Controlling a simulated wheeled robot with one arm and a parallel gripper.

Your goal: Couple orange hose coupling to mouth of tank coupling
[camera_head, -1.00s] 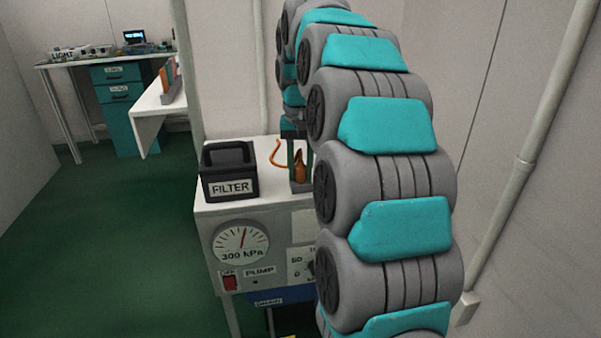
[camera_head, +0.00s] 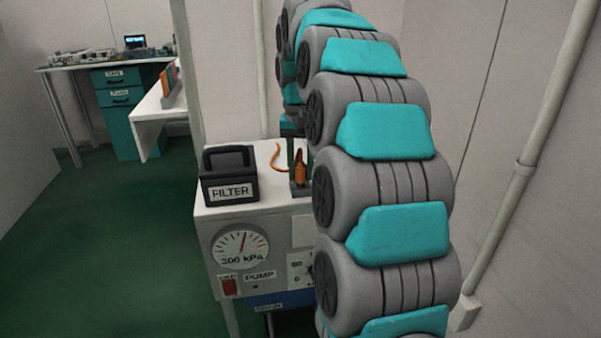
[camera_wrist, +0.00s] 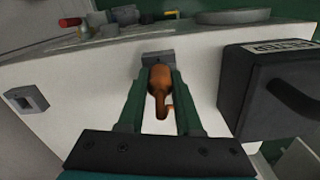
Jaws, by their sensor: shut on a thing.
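My gripper (camera_wrist: 160,76) points down over the white pump cabinet's top, its two green fingers shut on the orange hose coupling (camera_wrist: 160,84). In the head view the orange coupling (camera_head: 300,169) stands upright between the fingers (camera_head: 299,160). An orange hose (camera_head: 277,158) curves up behind it. In the wrist view a small grey block (camera_wrist: 158,57) lies just beyond the fingertips, at the coupling's far end. I cannot tell if it touches the coupling, or if it is the tank coupling. No clear tank coupling mouth shows.
A black FILTER box (camera_head: 229,174) with a handle stands left of my gripper on the white cabinet (camera_head: 262,212). A grey block with a square hole (camera_wrist: 27,99) shows at the wrist view's left. Small coloured items (camera_wrist: 122,14) lie along the top edge. My arm covers the cabinet's right side.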

